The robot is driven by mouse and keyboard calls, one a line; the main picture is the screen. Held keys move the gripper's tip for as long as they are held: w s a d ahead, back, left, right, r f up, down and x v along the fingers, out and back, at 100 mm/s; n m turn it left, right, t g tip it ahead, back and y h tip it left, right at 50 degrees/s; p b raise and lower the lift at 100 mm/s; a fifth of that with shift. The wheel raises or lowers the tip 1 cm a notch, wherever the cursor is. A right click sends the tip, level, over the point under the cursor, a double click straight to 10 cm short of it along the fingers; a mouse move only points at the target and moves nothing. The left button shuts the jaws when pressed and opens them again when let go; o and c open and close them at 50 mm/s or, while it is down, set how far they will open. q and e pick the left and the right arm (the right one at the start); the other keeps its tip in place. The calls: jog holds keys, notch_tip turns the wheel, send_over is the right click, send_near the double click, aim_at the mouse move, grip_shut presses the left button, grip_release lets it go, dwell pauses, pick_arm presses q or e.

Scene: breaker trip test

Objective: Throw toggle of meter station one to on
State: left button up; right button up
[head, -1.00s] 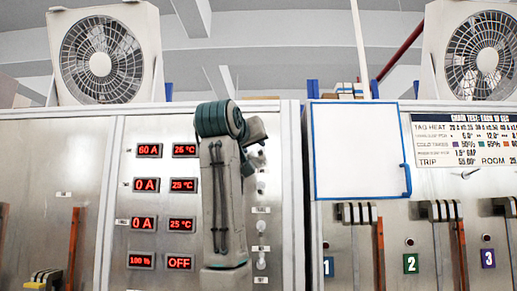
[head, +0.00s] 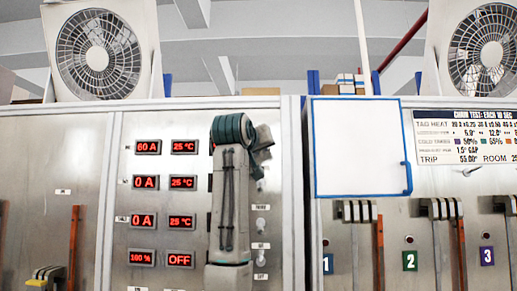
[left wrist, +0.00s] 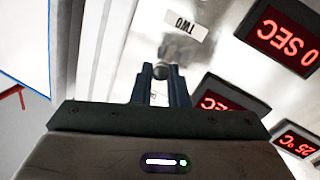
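The meter panel (head: 200,108) carries red displays on its left side and a column of small toggles on its right side. In the head view one toggle (head: 260,223) shows right of my left arm, with another below it. My right gripper is not in view.
A blue-framed white board (head: 356,148) and numbered breaker bays with orange bars (head: 380,250) stand to the right. Fans (head: 98,55) sit on top.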

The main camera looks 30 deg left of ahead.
pick_arm(q)
grip_shut()
jog(key=r+g+h+p, duration=0.1)
jog(key=g+p, duration=0.2)
jog(key=r+n+g+h+p, duration=0.1)
jog(key=g+p, duration=0.1)
jog(key=g, duration=0.1)
jog(key=r+g+h+p, duration=0.2)
jog(key=p, duration=0.1)
jog(key=shift+w+a+n+g+p, duration=0.2)
jog(key=shift+w+n+g+p, duration=0.1)
jog(key=shift+g+p, duration=0.1)
jog(key=shift+r, duration=0.1)
dwell(0.5)
jog(key=o, duration=0.7)
grip_release()
jog(key=shift+a, duration=0.1)
